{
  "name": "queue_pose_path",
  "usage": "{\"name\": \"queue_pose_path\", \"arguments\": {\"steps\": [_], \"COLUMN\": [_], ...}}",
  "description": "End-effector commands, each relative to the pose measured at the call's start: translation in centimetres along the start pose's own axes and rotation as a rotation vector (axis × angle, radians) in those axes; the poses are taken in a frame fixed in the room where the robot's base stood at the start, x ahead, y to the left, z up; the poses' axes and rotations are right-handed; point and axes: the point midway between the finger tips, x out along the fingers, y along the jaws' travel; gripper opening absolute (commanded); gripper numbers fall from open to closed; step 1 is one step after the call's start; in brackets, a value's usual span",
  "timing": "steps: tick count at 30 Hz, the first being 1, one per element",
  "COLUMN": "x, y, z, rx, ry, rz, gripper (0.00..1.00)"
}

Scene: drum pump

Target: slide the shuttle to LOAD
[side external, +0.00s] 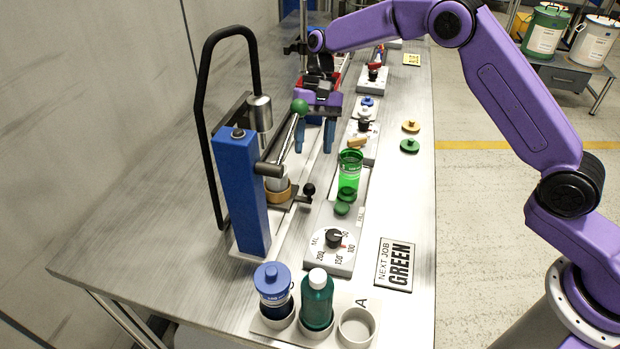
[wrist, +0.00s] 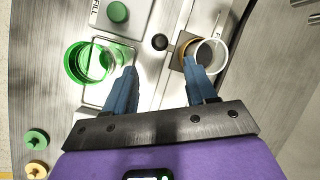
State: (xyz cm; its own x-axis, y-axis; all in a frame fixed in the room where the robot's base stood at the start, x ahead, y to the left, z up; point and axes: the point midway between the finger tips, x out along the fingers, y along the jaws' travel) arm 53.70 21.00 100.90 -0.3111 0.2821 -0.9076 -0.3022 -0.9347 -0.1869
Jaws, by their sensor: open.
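The shuttle is a dark plate (side external: 290,199) with a tan ring (side external: 278,192) under the press, and a black knob (side external: 309,189) stands on its right end. In the wrist view the knob (wrist: 159,41) lies beyond the gap between my fingertips, with the tan ring (wrist: 186,42) and a clear cup (wrist: 211,55) to its right. My gripper (side external: 314,149) is open, fingers pointing down, behind and above the knob in the side view. In the wrist view my gripper (wrist: 159,70) is empty. No LOAD mark is legible.
A blue press column (side external: 240,190) with a green-balled lever (side external: 299,107) stands close to my fingers. Bottles (side external: 317,300) stand at the front.

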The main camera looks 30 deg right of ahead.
Motion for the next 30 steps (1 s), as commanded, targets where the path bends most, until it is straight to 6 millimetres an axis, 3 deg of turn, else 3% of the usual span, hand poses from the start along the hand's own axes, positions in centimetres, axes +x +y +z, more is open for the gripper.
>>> {"name": "queue_pose_path", "arguments": {"steps": [9, 15, 28, 30], "x": [5.9, 8.2, 8.9, 8.9], "y": [0.1, 0.0, 0.0, 0.0], "z": [0.1, 0.0, 0.0, 0.0], "rx": [0.0, -0.001, -0.001, -0.001], "ry": [-0.004, -0.002, 0.0, 0.0], "rz": [0.002, 0.001, 0.0, 0.0], "gripper": [0.56, 0.56, 0.56, 0.33]}}
